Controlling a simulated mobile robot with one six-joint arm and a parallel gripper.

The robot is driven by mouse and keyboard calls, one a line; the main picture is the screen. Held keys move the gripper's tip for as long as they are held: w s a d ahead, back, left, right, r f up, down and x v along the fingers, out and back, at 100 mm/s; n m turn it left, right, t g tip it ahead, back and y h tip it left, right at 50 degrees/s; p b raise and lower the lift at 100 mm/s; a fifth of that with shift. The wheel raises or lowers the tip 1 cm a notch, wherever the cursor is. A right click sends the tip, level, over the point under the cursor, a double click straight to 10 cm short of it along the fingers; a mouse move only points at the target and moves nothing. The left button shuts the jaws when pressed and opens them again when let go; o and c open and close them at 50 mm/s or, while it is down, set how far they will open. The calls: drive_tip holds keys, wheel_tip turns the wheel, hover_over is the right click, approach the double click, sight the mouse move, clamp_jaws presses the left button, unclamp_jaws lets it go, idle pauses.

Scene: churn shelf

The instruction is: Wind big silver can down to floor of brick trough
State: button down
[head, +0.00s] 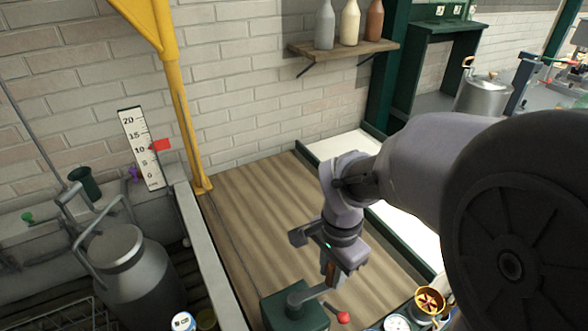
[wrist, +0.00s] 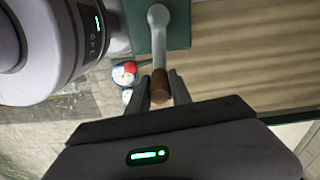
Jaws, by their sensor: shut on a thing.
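The big silver can (head: 130,272) stands upright in the brick trough at the lower left; its base is hidden. The trough's pale rim (head: 212,262) runs along its right side. A green winch box (head: 292,312) with a grey crank arm is at the bottom centre, and the crank also shows in the wrist view (wrist: 158,35). My gripper (head: 330,272) is shut on the crank's brown wooden grip (wrist: 160,88), with one finger on each side in the wrist view (wrist: 160,80).
A white scale (head: 139,150) with a red pointer (head: 160,145), a little above 10, stands behind the trough. A yellow hoist post (head: 178,110) rises beside it. Dials (head: 397,323) and a brass cup (head: 429,300) are right of the winch.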

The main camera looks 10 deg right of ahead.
drive_tip(key=w+a, duration=0.6)
drive_tip(key=a, duration=0.5)
drive_tip(key=s+a+b, duration=0.3)
drive_tip(key=s+a, duration=0.2)
drive_tip(key=s, duration=0.6)
drive_tip(key=s+d, duration=0.5)
drive_tip(key=d, duration=0.6)
drive_tip(key=w+d+p, duration=0.1)
drive_tip(key=w+d, duration=0.4)
drive_tip(key=w, duration=0.2)
drive_tip(key=shift+w+d, duration=0.15)
drive_tip(key=shift+w, duration=0.1)
drive_tip(key=c, duration=1.6)
unclamp_jaws()
drive_tip(key=o, duration=0.5)
drive_tip(key=shift+s+a, duration=0.25)
drive_tip(key=shift+d, duration=0.15)
